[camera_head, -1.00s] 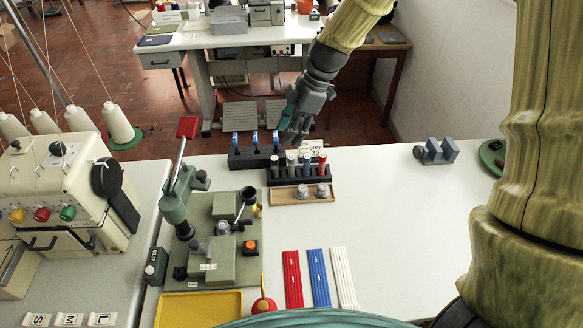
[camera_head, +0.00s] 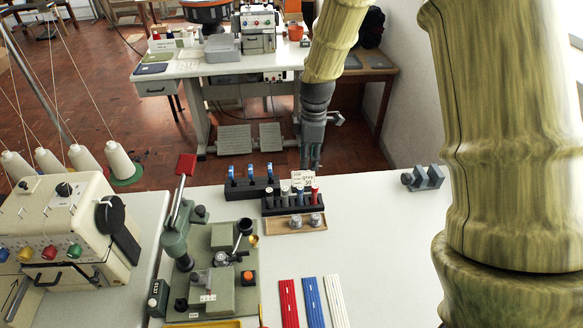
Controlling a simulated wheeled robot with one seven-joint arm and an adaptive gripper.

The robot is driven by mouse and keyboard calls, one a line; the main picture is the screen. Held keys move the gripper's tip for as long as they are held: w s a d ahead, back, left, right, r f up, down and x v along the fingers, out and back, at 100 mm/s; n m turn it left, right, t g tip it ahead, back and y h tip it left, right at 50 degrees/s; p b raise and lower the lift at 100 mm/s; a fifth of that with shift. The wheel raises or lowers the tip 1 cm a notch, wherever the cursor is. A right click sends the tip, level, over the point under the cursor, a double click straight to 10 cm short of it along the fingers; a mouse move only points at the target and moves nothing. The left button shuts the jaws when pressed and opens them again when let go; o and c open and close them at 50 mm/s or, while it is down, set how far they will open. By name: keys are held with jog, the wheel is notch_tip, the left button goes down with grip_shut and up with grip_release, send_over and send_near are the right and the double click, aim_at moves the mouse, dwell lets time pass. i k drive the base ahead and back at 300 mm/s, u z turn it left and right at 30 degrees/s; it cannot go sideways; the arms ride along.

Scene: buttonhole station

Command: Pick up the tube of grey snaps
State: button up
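A black rack (camera_head: 290,208) on the white table holds a row of small upright tubes. The rightmost tube is red (camera_head: 315,191). The others look pale, grey or bluish, and I cannot tell for sure which one holds the grey snaps. A small white card (camera_head: 303,181) with "grey" and "30" on it stands just behind the tubes. My gripper (camera_head: 311,166) points down at the far edge of the table, behind the card and near the right end of the rack. Its fingertips are small and partly hidden by the card, so their opening is unclear.
A black holder with blue-topped pieces (camera_head: 253,185) stands behind the rack to the left. A wooden tray (camera_head: 279,227) with two metal cups lies in front. The green press (camera_head: 213,265) stands at left, and a grey fixture (camera_head: 424,179) at right.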

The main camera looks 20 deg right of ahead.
aim_at(285, 198)
jog(key=z, duration=1.8)
jog(key=k, duration=1.2)
jog(key=u, duration=1.35)
jog(key=i, duration=1)
jog(key=u, duration=0.05)
